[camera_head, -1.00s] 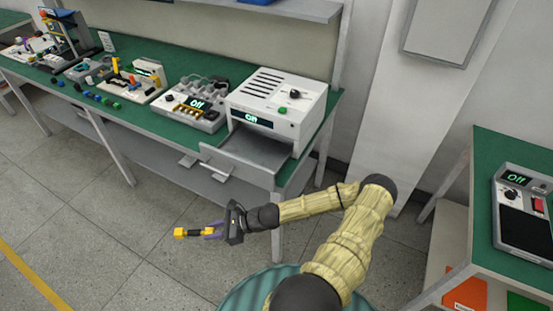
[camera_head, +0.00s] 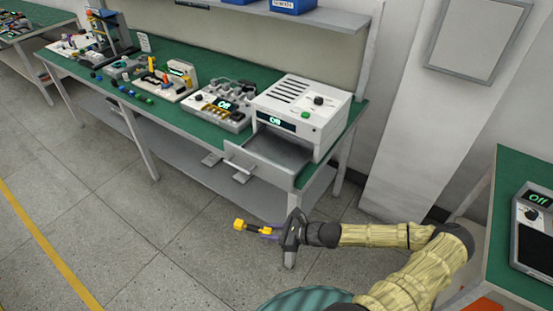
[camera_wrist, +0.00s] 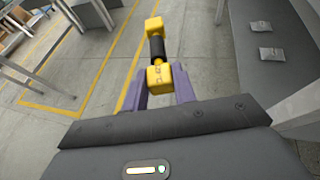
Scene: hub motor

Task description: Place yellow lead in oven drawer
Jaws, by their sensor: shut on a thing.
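The yellow lead (camera_head: 240,225) is a short piece with yellow ends and a dark middle. My gripper (camera_head: 268,234) is shut on one end of it and holds it out over the floor, in front of the bench and below its top. In the wrist view the lead (camera_wrist: 157,50) sticks out from between the purple fingers (camera_wrist: 160,88). The white oven (camera_head: 303,105) stands at the right end of the green bench, its display lit. Its drawer (camera_head: 266,155) is pulled out toward me and its visible inside looks empty. The drawer is above and beyond my gripper.
Left of the oven on the bench (camera_head: 190,118) are a device with an "Off" display (camera_head: 218,108) and several small coloured parts. Another green table (camera_head: 520,170) with a device stands at the right. A lower shelf runs under the bench. Open floor lies at the left.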

